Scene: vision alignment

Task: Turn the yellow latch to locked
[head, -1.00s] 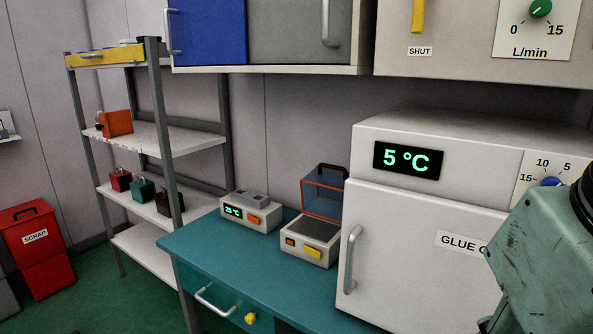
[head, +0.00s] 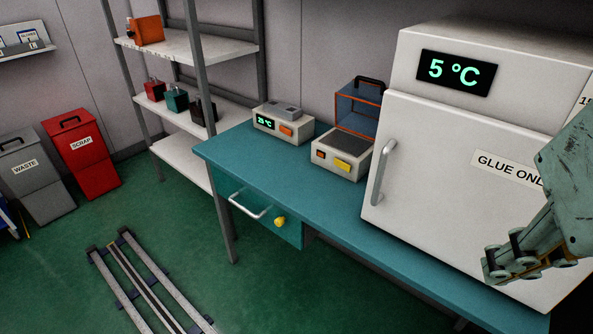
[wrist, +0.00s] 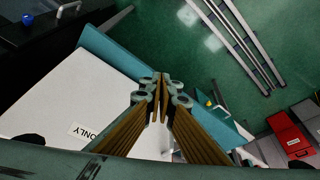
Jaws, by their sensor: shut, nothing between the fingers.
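The yellow latch (head: 280,222) is a small knob on the right part of the teal drawer front (head: 262,212), beside the drawer's metal handle (head: 250,207). It also shows as a tiny yellow spot in the wrist view (wrist: 208,103). Its exact turn angle is too small to read. My gripper (head: 492,268) is at the right of the head view, in front of the white glue fridge and well apart from the latch. In the wrist view my gripper (wrist: 161,88) has its fingertips together, with nothing between them.
The white fridge (head: 450,150) stands on the teal bench (head: 330,205), with two small devices (head: 283,125) (head: 340,155) left of it. A shelf rack (head: 190,110) stands left of the drawer. Rails (head: 145,285) lie on the green floor; the floor before the drawer is clear.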

